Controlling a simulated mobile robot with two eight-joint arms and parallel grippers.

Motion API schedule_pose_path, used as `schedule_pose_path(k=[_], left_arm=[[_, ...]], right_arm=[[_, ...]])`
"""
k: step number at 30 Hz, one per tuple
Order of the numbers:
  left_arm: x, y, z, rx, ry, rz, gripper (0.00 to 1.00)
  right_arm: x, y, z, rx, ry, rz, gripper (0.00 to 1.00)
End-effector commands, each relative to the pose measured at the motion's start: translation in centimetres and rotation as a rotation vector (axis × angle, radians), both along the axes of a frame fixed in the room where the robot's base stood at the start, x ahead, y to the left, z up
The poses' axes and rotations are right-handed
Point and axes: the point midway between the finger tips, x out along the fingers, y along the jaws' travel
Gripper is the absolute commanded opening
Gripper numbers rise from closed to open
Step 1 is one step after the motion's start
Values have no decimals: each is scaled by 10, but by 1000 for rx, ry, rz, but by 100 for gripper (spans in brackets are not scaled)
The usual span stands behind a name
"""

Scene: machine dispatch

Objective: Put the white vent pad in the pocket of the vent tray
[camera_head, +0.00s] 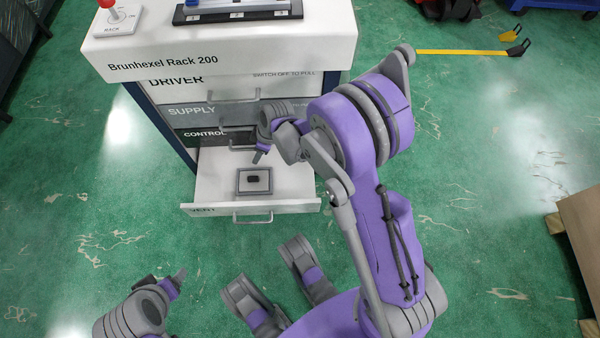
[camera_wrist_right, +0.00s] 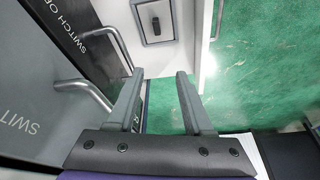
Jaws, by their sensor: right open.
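The open drawer marked VENT (camera_head: 290,182) is the white vent tray at the bottom of the rack. On its floor sits a small grey-rimmed square (camera_head: 242,190) with a pale face and a dark oblong in its middle. It also shows in the right wrist view (camera_wrist_right: 147,38). I cannot tell whether its pale face is the white vent pad or the bare pocket; no other white pad shows. My right gripper (camera_head: 260,155) is over the back of the drawer. Its fingers (camera_wrist_right: 160,73) are apart and empty. My left gripper (camera_head: 178,280) is low at the left, away from the rack; its opening is unclear.
Closed drawers marked DRIVER (camera_head: 215,82), SUPPLY (camera_head: 225,112) and CONTROL, with bar handles, stand above the vent drawer. The rack top (camera_head: 220,42) carries a red-knobbed switch (camera_head: 112,15) and a dark-based fixture (camera_head: 237,12). Green floor around the rack is mostly clear.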

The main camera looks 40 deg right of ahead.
Motion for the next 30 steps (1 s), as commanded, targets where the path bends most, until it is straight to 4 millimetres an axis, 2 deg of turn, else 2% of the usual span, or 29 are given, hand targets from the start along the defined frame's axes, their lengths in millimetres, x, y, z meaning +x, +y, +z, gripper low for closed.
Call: schedule_pose_path(k=[1,6,12,16,21,25,30], left_arm=[[0,0,0,0,0,0,74],[0,0,0,0,0,0,74],[0,0,0,0,0,0,74],[0,0,0,0,0,0,74],[0,0,0,0,0,0,74],[0,0,0,0,0,0,74],[0,0,0,0,0,0,74]], right_arm=[[-12,3,23,-4,4,-41,51],[-53,7,82,-18,11,-198,51],[-112,10,131,-22,2,-378,51],[-154,9,149,-20,-12,-494,51],[-199,7,158,-8,-31,-618,51],[-218,6,158,-1,-41,-676,51],[-226,5,158,3,-46,-703,51]])
